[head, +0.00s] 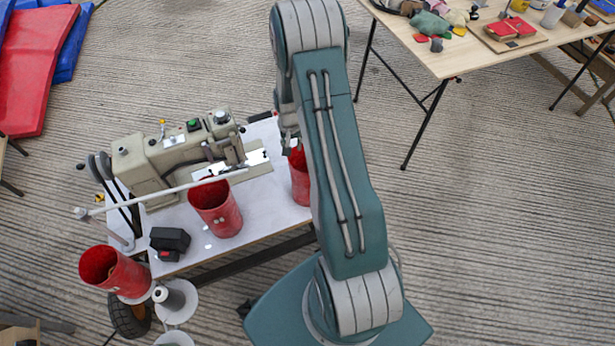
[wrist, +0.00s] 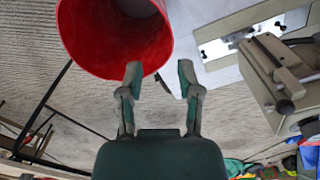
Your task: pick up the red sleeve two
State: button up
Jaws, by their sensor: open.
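Three red open-topped sleeves show in the head view. One (head: 300,180) stands at the right of the white sewing table, partly hidden by my arm. Nothing marks which is sleeve two. My gripper (head: 289,143) is at the rim of the right sleeve, partly hidden by my arm. In the wrist view the gripper (wrist: 160,75) is open, with a red sleeve (wrist: 85,35) ahead. The left fingertip overlaps its rim; the right fingertip is outside. I cannot tell whether they touch.
A beige sewing machine (head: 165,160) stands on the white table (head: 265,205), left of my gripper. A black box (head: 169,241) sits near the front edge. A wooden table (head: 455,55) with small items stands at upper right. The floor between the tables is clear.

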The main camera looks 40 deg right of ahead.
notch_tip(320, 180, down, 4)
jog(key=shift+d, duration=0.15)
jog(key=f, duration=0.3)
jog(key=a+f, duration=0.1)
jog(key=f, duration=0.1)
jog(key=shift+w+f, duration=0.15)
jog(key=shift+f, duration=0.15)
grip_shut()
